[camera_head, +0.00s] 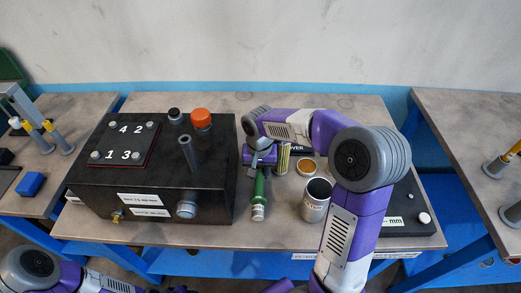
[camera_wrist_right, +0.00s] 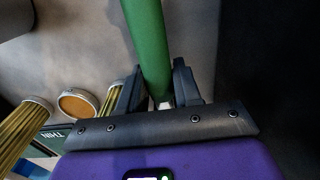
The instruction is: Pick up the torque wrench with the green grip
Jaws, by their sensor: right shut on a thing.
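The torque wrench with the green grip (camera_head: 259,188) is at the middle of the table, just right of the black box. Its pale ringed end points to the front. My right gripper (camera_head: 258,160) is over its far part, partly hidden by my own wrist. In the right wrist view the green grip (camera_wrist_right: 148,42) runs up the picture from between the two dark fingers of my right gripper (camera_wrist_right: 158,84), which is shut on it. I cannot tell whether the wrench touches the table. My left arm shows at the lower left, but its gripper does not.
The black box (camera_head: 150,188) with knobs and an orange cap (camera_head: 201,118) stands close on the left. A metal cup (camera_head: 315,205), a round tin (camera_head: 306,167) and a yellow-striped cylinder (camera_head: 283,158) stand on the right. A dark tray (camera_head: 405,222) lies farther right.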

